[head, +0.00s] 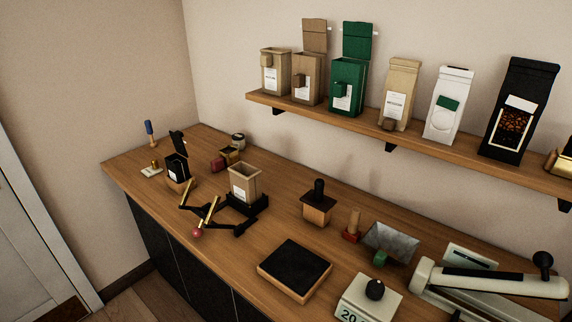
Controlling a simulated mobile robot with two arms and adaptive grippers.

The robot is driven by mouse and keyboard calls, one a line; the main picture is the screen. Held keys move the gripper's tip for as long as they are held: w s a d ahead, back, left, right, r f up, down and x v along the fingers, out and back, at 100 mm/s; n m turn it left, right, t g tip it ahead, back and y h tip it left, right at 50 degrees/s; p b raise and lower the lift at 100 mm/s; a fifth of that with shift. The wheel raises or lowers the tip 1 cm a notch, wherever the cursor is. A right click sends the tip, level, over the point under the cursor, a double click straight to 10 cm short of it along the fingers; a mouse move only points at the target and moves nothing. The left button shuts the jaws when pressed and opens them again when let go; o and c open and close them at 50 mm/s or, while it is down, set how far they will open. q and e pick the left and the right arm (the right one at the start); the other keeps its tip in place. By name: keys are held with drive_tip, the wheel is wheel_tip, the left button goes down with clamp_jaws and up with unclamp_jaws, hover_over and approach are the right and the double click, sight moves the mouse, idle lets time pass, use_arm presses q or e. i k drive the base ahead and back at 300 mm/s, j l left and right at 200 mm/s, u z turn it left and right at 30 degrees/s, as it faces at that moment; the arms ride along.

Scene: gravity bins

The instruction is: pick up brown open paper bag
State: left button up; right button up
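A brown open paper bag (246,181) with a white label stands upright on the counter in the head view, in or on a black stand (250,207). Its open top faces up. On the shelf there is a brown bag-like container (308,88) with its top flap raised, and a tan open one (281,73) to its left. I cannot tell from this view which of them the task means. Neither of my grippers is in view, and nothing is seen touching these bags.
The wooden counter (285,215) also bears a black-topped pad (294,267), a scale (367,303), a tamper-like block (318,206), a long cream device (490,281) and jointed black arms with brass bars. The shelf (420,142) holds several other bags.

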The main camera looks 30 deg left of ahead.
sight(245, 179)
drive_tip(key=u, duration=1.25)
drive_tip(key=i+j, duration=0.2)
drive_tip(key=j, duration=0.15)
